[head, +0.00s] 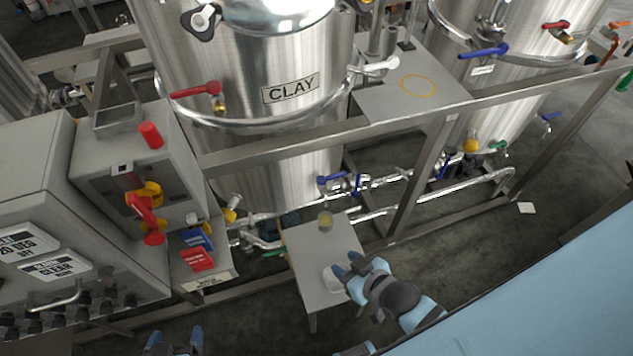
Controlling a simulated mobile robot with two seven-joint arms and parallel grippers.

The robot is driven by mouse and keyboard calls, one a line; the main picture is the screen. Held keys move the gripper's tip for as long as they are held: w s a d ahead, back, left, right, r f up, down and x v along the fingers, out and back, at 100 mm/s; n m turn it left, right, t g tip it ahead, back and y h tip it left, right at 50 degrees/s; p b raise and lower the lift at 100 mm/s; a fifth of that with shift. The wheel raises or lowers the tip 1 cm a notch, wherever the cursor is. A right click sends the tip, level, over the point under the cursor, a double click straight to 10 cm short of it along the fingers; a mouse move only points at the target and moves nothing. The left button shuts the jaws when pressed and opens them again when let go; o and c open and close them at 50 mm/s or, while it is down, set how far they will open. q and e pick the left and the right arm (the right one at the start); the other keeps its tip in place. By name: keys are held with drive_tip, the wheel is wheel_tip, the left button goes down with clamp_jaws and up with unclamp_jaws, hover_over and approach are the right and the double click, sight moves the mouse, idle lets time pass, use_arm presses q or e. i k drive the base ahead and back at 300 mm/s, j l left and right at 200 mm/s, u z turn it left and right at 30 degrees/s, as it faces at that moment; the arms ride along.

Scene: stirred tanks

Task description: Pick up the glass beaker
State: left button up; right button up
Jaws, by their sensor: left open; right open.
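My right gripper (345,272) is over the near right part of this table, open, with blue fingertips. It is apart from the beaker, nearer the camera. A pale rounded item (332,281) sits on the table close beside its fingers; its exact shape is hard to tell. My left gripper (174,343) is open and empty at the bottom edge, far to the left of the table.
A steel tank labelled CLAY (275,60) rises behind the table. A frame rail (290,146) and pipes (390,210) run beyond the table. A control box (135,175) and a side shelf with blue and red cards (198,257) stand to the left.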

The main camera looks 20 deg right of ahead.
sight(326, 219)
drive_tip(key=z, duration=0.85)
